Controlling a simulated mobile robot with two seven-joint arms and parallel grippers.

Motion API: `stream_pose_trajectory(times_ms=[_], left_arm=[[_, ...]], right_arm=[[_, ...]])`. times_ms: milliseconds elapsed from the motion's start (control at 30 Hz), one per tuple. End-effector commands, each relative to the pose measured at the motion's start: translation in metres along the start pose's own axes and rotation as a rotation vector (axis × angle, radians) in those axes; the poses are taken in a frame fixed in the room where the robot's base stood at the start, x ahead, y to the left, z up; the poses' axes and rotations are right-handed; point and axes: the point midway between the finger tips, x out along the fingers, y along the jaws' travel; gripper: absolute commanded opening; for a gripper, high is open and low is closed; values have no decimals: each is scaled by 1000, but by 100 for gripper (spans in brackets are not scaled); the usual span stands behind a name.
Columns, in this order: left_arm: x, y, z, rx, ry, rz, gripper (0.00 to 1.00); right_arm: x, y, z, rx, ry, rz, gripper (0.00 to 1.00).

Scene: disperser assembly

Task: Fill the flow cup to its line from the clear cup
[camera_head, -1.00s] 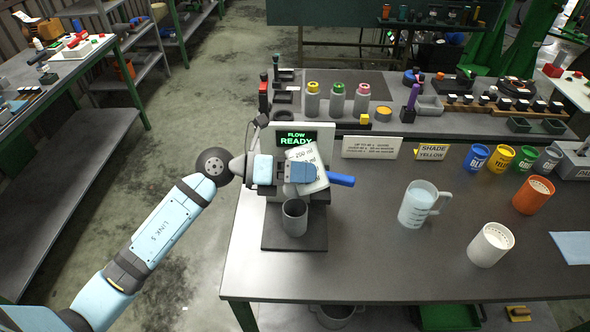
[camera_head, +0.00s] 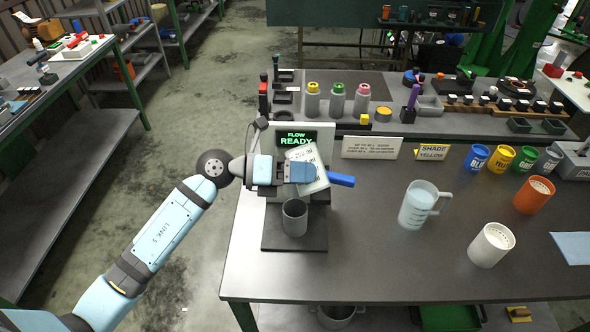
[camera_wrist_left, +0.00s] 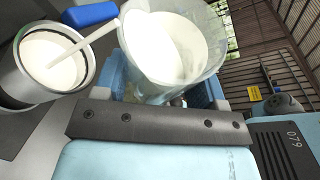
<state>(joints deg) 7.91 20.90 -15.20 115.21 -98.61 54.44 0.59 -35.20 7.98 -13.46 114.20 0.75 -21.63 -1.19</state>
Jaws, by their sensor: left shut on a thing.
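My left gripper (camera_head: 302,172) is shut on the clear cup (camera_head: 311,160), which is tilted over the stand. The left wrist view shows the clear cup (camera_wrist_left: 176,45) with white liquid inside. A thin white stream runs from its lip into the metal flow cup (camera_wrist_left: 16,84), which holds white liquid at a level below its rim. I cannot make out a fill line. The flow cup is hidden in the head view behind the gripper and clear cup. A blue handle (camera_head: 341,180) sticks out to the right there. My right gripper is not in view.
A grey cup (camera_head: 294,217) stands on the stand's base below. A screen (camera_head: 296,139) behind reads "FLOW READY". A clear jug (camera_head: 416,205), a white cup (camera_head: 491,245) and an orange cup (camera_head: 534,195) stand to the right. The table's front middle is clear.

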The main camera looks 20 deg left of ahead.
Motion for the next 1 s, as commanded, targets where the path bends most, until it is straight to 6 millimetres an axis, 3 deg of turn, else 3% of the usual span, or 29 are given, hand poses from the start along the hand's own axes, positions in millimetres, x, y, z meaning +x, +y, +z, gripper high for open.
stream_pose_trajectory(times_ms=[1000], left_arm=[[0, 1, -2, -51, -8, -21, 31]], right_arm=[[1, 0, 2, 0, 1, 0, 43]])
